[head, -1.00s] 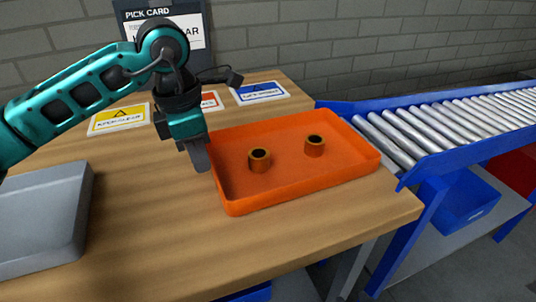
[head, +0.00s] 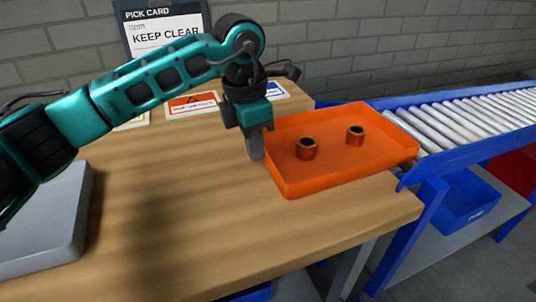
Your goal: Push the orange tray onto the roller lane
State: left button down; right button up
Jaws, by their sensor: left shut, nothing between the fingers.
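The orange tray (head: 330,183) lies at the right end of the wooden table, its right end reaching over the near end of the roller lane (head: 480,118). Two brown ring-shaped parts, one on the left (head: 306,149) and one on the right (head: 355,135), stand inside it. My left gripper (head: 256,150) points down, shut and empty, at the tray's left wall; it looks to be touching that wall. My right gripper is not in view.
A blue bin (head: 468,200) stands below the lane. The table's front middle (head: 200,230) is clear.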

aim_at(303, 142)
pick_arm(q)
jog(key=w+d, duration=0.1)
jog(key=d, duration=0.2)
jog(key=w+d, duration=0.1)
jog(key=d, duration=0.1)
jog(key=shift+w+d+f, duration=0.15)
jog(key=shift+w+d, duration=0.15)
jog(key=shift+w+d+f+p, duration=0.15)
jog(key=shift+w+d, duration=0.45)
jog(key=shift+d, duration=0.6)
jog(key=shift+w+d+p, duration=0.25)
jog(key=shift+w+d, duration=0.35)
jog(key=shift+d, duration=0.65)
jog(key=shift+w+d+f+p, duration=0.15)
jog(key=shift+w+d, duration=0.45)
jog(key=shift+d, duration=0.6)
jog(key=shift+a+r, duration=0.1)
jog(key=shift+s+a, duration=0.35)
jog(key=shift+a, duration=0.3)
jog(key=shift+s+a, duration=0.3)
jog(key=shift+a, duration=0.4)
jog(key=shift+s+a, duration=0.35)
jog(key=shift+a, duration=0.3)
